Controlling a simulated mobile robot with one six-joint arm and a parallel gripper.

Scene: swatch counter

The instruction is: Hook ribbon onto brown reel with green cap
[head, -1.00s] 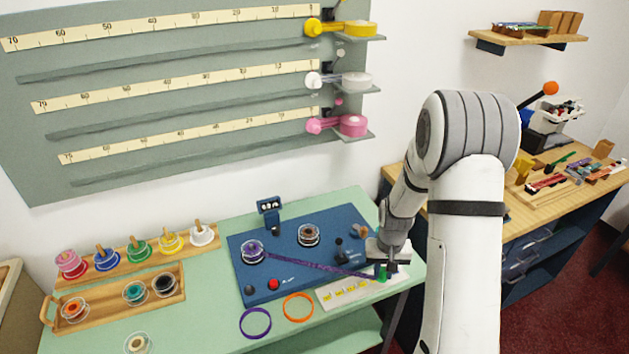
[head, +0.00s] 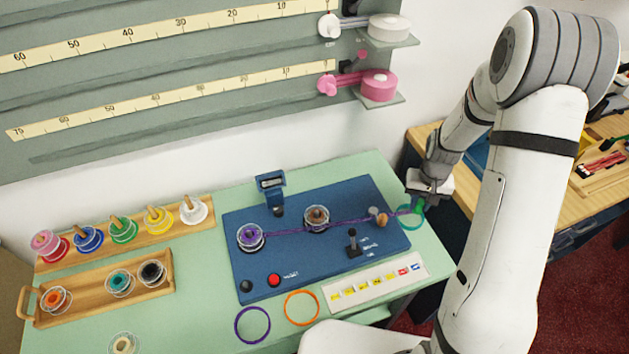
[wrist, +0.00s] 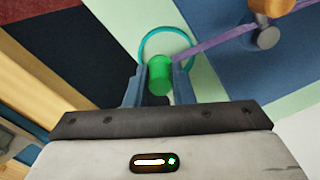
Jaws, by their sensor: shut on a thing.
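My gripper (wrist: 160,80) is shut on the green cap (wrist: 160,74). In the head view the gripper (head: 418,204) hangs over the counter's right end. The purple ribbon (head: 345,221) runs taut from the purple reel (head: 250,237) to the cap end. It crosses at the near side of the brown reel (head: 317,216), which stands on the blue board; I cannot tell if it touches. The ribbon (wrist: 222,40) also shows in the wrist view, running from the fingers past a brown knob (wrist: 270,7).
A teal ring (head: 402,219) lies under the gripper. The blue board (head: 300,265) carries a dark lever (head: 352,245) and a red button (head: 274,280). Purple and orange rings lie in front. Spool racks stand left. A label strip (head: 375,287) lies at the right front.

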